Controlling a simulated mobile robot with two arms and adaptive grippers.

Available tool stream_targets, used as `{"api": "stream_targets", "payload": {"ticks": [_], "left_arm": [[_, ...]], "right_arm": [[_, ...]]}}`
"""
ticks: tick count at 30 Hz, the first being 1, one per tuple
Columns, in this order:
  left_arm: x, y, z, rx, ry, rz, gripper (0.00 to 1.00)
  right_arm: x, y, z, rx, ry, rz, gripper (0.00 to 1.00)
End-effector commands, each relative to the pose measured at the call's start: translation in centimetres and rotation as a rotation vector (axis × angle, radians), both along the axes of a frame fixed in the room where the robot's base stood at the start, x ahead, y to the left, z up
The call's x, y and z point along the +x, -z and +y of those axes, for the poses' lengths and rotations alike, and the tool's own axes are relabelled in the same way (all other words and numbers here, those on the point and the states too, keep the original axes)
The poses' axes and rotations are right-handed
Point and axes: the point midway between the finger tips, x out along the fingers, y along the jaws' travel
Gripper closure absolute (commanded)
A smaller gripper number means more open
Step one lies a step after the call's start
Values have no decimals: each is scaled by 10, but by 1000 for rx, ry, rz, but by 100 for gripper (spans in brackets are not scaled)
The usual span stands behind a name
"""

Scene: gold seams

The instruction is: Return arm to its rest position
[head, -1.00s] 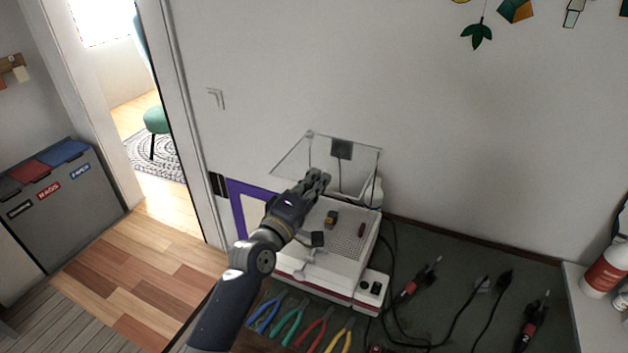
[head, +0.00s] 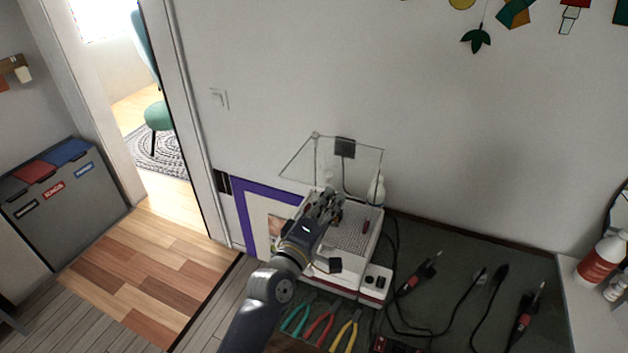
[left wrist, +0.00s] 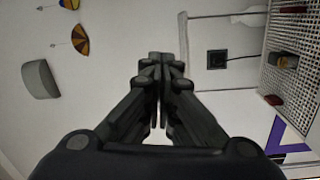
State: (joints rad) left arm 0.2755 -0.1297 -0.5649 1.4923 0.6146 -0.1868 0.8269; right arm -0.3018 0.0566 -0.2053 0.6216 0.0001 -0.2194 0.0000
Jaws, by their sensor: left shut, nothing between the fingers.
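My left gripper (head: 328,203) is in front of a white machine (head: 362,250) with a perforated top and a raised clear lid (head: 335,160). In the left wrist view the gripper's fingers (left wrist: 160,75) meet at their tips, shut and empty. In the head view the gripper and forearm cover the machine's left part. A small dark-and-yellow item (left wrist: 284,61) and a red item (left wrist: 273,100) show at the perforated plate in the wrist view. My right gripper is not in view.
Pliers with coloured handles (head: 320,328) lie in front of the machine. Cables and red-and-black tools (head: 418,276) lie on the dark mat (head: 458,262) at right. A white bottle with a red label (head: 600,260) stands far right. Grey bins (head: 65,205) stand at left.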

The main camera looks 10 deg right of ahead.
Motion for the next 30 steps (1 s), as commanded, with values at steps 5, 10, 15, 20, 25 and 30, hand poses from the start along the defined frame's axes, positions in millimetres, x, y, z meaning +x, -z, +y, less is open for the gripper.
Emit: {"api": "stream_targets", "payload": {"ticks": [5,10,15,20,25,30], "left_arm": [[-21,0,-11,0,-1,1,100],[-28,2,-15,0,-2,-2,100],[-34,12,-7,48,0,3,100],[-63,56,33,287,20,33,100],[-123,120,115,692,80,104,100],[-194,161,204,1055,176,215,100]], "right_arm": [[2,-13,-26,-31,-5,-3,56],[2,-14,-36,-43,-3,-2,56],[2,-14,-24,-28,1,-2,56],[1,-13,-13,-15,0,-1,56],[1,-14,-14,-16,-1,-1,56],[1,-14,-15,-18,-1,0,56]]}}
